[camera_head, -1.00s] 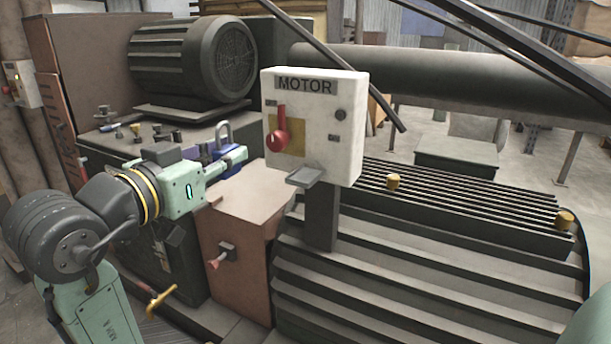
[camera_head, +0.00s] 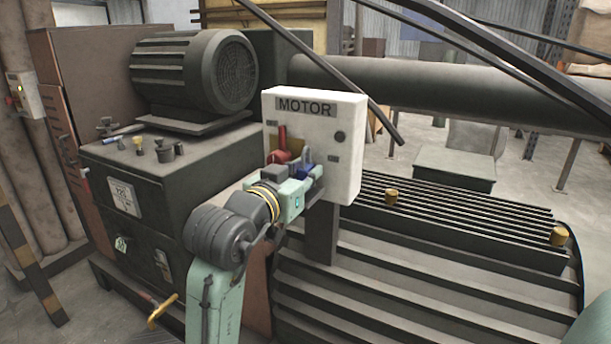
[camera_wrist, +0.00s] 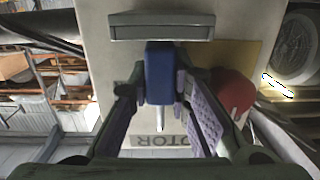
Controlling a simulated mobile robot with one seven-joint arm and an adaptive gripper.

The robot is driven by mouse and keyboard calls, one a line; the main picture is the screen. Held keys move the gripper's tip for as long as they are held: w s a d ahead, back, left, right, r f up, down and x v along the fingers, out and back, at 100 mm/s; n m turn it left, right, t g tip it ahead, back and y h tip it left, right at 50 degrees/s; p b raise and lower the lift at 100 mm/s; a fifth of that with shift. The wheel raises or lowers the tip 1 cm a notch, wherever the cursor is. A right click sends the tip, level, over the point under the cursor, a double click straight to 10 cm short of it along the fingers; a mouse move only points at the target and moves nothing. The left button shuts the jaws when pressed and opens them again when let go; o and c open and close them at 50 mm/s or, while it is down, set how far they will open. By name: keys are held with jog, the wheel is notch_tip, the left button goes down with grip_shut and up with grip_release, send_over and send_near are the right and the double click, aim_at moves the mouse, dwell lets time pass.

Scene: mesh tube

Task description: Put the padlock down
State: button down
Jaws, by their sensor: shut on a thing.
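The blue padlock (camera_head: 306,171) is held in front of the white MOTOR box (camera_head: 348,150), just right of the red switch handle (camera_head: 279,157). In the wrist view the blue padlock body (camera_wrist: 160,72) sits between the fingers of my gripper (camera_wrist: 165,90), its pale shackle pointing down in that picture. My gripper (camera_head: 312,178) is shut on it. In the wrist view the box's small grey shelf (camera_wrist: 160,27) borders the padlock's upper end; I cannot tell whether they touch.
The red handle (camera_wrist: 232,92) is close beside one finger in the wrist view. A dark post (camera_head: 322,235) carries the box above a ribbed motor housing (camera_head: 430,260). A dark machine top (camera_head: 150,160) with small knobs lies to the left.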

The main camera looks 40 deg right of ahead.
jog(key=shift+f, duration=0.6)
jog(key=shift+f, duration=0.2)
jog(key=c, duration=1.5)
grip_release()
